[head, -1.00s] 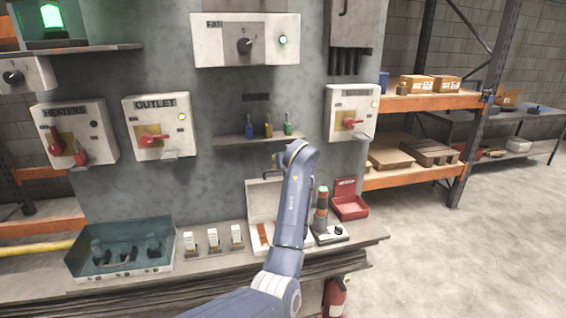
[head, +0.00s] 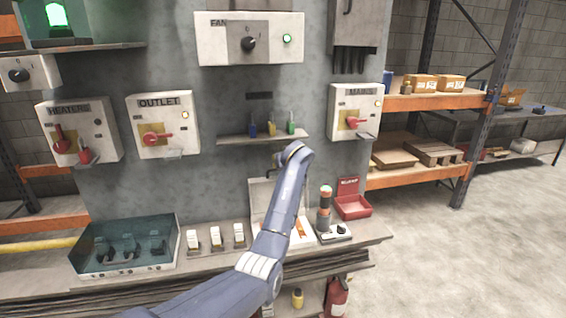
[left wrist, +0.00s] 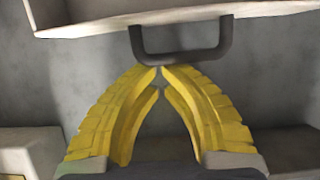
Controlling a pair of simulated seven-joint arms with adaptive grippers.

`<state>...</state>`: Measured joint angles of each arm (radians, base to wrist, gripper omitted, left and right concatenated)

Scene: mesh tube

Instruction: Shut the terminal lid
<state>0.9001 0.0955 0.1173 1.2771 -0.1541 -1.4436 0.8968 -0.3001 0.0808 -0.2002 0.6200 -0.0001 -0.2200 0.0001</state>
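A white case on the bench, which I take to be the terminal, has its lid (head: 261,196) raised upright against the grey wall in the head view. A dark handle (head: 273,172) is at the lid's top edge. In the left wrist view a dark U-shaped handle (left wrist: 181,55) juts from a pale panel (left wrist: 110,18), probably the lid. My left gripper's yellow fingers (left wrist: 161,68) meet at their tips, right beside the handle bar, with nothing visible between them. Whether they touch the bar is unclear. My left arm hides the gripper in the head view. My right gripper is not in view.
A signal lamp (head: 325,200) and a red bin (head: 353,205) stand right of the case. White switches (head: 215,238) and a teal transparent box (head: 88,252) are to the left. A shelf (head: 236,138) with several small coloured items is above, under the fan box (head: 218,49).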

